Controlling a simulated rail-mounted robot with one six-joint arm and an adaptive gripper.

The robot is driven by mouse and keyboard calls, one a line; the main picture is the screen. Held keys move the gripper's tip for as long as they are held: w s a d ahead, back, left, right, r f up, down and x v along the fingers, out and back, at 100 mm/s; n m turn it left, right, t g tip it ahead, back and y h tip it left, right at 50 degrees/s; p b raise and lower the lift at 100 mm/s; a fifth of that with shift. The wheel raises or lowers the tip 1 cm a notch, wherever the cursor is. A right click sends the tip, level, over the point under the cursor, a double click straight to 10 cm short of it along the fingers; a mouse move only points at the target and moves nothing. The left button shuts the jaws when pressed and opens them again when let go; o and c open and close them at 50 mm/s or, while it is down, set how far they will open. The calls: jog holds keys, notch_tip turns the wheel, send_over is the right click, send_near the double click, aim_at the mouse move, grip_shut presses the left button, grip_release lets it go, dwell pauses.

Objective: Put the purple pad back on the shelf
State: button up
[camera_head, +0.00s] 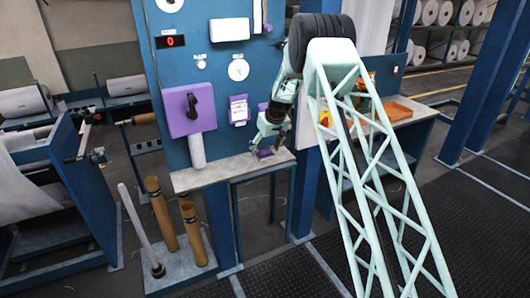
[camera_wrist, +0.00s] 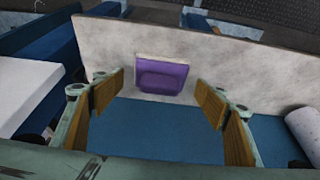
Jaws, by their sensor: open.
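The purple pad (camera_wrist: 163,78) lies on the grey shelf (camera_wrist: 230,65), with a pale border showing around it in the wrist view. In the head view the pad (camera_head: 265,153) shows small, on or just above the shelf (camera_head: 215,177) and partly hidden by my gripper. My gripper (camera_wrist: 160,97) is open, its two wooden-looking fingers spread wide. The pad shows between the fingers, with a clear gap on each side. Neither finger appears to touch it. In the head view my gripper (camera_head: 268,147) is low over the right part of the shelf.
A blue panel (camera_head: 220,75) rises behind the shelf, with a purple box (camera_head: 188,109) bearing a black handle and a purple-edged card (camera_head: 238,110). Brown tubes (camera_head: 160,210) stand at the lower left.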

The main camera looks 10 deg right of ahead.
jog(key=v, duration=1)
jog(key=shift+s+r, duration=0.15)
jog(key=shift+r, duration=0.15)
